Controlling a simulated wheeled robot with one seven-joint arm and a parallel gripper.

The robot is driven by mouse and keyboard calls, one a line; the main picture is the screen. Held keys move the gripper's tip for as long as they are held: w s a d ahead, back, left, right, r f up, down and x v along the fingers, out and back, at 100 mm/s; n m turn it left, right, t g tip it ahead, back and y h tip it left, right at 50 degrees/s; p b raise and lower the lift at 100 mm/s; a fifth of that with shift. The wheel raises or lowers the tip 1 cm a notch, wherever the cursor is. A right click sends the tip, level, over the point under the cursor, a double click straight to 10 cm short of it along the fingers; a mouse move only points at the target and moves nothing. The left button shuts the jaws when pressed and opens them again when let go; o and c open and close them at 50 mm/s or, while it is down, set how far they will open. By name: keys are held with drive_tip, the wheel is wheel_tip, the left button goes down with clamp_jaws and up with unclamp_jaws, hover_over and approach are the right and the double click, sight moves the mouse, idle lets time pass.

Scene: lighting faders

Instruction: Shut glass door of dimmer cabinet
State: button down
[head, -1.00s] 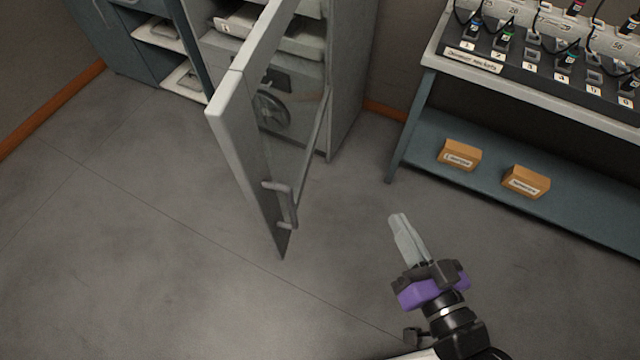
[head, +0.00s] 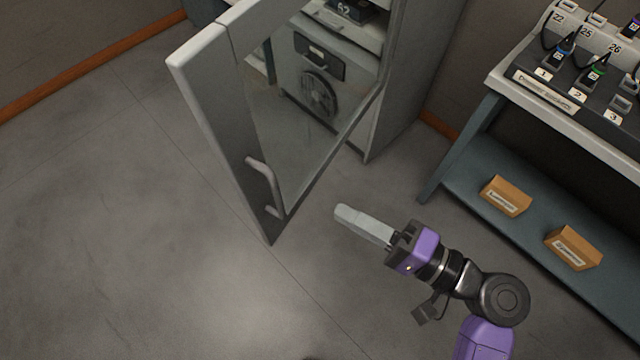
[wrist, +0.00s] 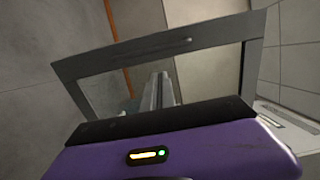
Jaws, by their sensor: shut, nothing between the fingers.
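The glass door (head: 222,130) of the dimmer cabinet (head: 400,80) stands wide open, swung out toward me, with a grey frame and a clear pane. Its bar handle (head: 264,185) is on the outer side near the free edge. My gripper (head: 342,213) is shut and empty, to the right of the door's free edge and apart from it, pointing left toward the door. In the wrist view the door's frame (wrist: 215,38) spans the picture beyond my fingers (wrist: 158,88).
A workbench (head: 490,110) with a socket panel stands at the right. Two orange boxes (head: 505,196) (head: 573,248) lie on its lower shelf. Inside the cabinet is a round fan grille (head: 318,92). The floor (head: 120,260) at left and front is clear.

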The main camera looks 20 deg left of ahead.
drive_tip(key=w+a+p, duration=0.1)
drive_tip(key=w+a, duration=0.1)
drive_tip(key=a, duration=1.1)
drive_tip(key=shift+a+p, duration=0.3)
drive_tip(key=shift+p, duration=0.05)
